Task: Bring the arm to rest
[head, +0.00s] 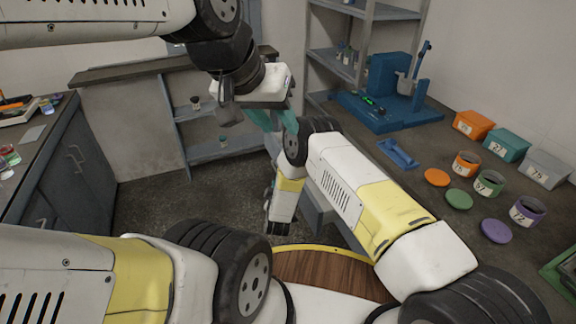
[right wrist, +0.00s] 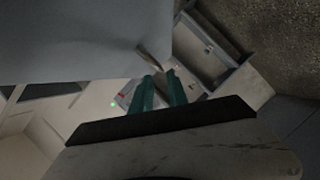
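My left gripper (head: 276,124) hangs in the upper middle of the head view. Its teal fingers are apart, with nothing seen between them. My right arm (head: 350,190) is folded across the middle of the head view, its wrist pointing down. Its fingers are hidden there. In the right wrist view, the teal fingers of my right gripper (right wrist: 161,85) stand a little apart, with no object clearly held between them. A grey surface fills the upper left of that view.
At right, a worktop carries a blue stand (head: 392,92), an orange box (head: 473,124), a teal box (head: 507,145), a grey box (head: 547,168), several numbered pots and lids. A dark cabinet (head: 70,165) stands left, a shelf rack (head: 345,68) behind. Open floor lies between.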

